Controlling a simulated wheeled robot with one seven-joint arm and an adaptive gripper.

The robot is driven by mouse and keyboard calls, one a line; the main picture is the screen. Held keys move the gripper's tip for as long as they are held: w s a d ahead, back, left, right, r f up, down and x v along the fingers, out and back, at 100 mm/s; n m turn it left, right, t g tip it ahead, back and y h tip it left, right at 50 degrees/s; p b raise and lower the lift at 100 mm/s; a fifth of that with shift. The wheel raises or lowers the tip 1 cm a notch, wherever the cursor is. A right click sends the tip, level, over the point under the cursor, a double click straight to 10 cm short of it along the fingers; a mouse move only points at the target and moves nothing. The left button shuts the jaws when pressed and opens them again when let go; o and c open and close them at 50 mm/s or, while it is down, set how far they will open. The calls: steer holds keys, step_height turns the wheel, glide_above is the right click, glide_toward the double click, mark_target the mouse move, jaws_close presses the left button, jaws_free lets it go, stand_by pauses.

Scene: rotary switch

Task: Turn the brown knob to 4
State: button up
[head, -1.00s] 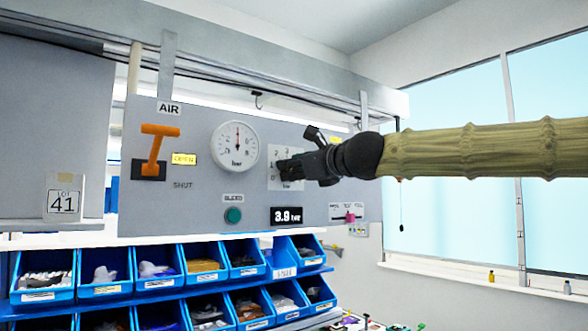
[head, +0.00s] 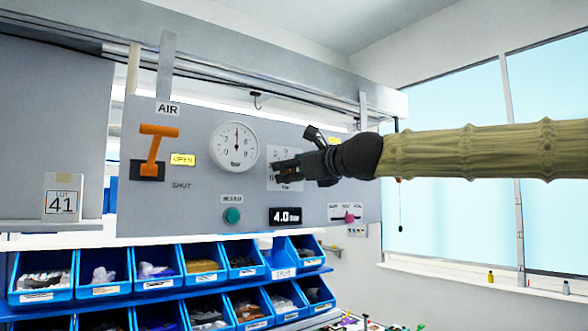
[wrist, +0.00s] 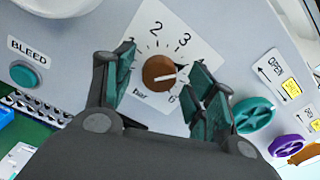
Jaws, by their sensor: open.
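The brown knob (wrist: 157,73) sits on a white dial plate (wrist: 150,36) marked 2, 3, 6 and bar in the wrist view. Its white pointer line points right, toward the side where my right finger covers part of the scale; the 4 mark is not visible. My gripper (wrist: 163,69) is open, with one teal finger on each side of the knob and gaps showing beside it. In the head view my gripper (head: 284,170) is in front of the dial plate and hides the knob. The digital display (head: 285,217) reads 4.0 bar.
The grey panel also carries a round gauge (head: 235,146), an orange lever (head: 152,150) and a green BLEED button (head: 232,215). A teal knob (wrist: 253,114) and a purple knob (wrist: 287,147) are right of my gripper. Blue bins (head: 155,272) stand below.

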steer(key=v, duration=1.2)
steer(key=shift+d, duration=0.1)
steer(key=w+a+f+n+g+h, duration=0.1)
steer(key=w+f, duration=0.3)
steer(key=f, duration=0.6)
steer(key=w+a+f+n+g+h, duration=0.1)
steer(key=w+f+h, duration=0.15)
steer(key=f, duration=0.65)
steer(key=s+d+f+n+g+h, duration=0.2)
steer(key=f+n+g, duration=0.15)
steer(key=f, duration=2.05)
steer(key=s+d+f+n+g+h, duration=0.15)
steer(key=f+n, duration=0.25)
steer(key=f, duration=2)
steer(key=s+d+f+n+g+h+b, duration=0.1)
steer(key=s+d+f+n+g, duration=0.2)
steer(key=s+f, duration=0.85)
steer(key=s+d+f+n+g+h, duration=0.15)
steer(key=s+d+f+n, duration=0.25)
steer(key=s+f, duration=0.7)
steer(key=s+d+f+n+g, duration=0.1)
steer(key=s+d+f+n, duration=0.1)
steer(key=s+f, duration=0.2)
steer(key=s+d+f+n+g, duration=0.1)
steer(key=s+f, duration=0.4)
steer(key=s, duration=0.6)
steer(key=s+d+f+n+g+h, duration=0.1)
steer(key=s+d+f+n, duration=0.3)
steer(key=s, duration=0.3)
steer(key=shift+f+n, duration=0.45)
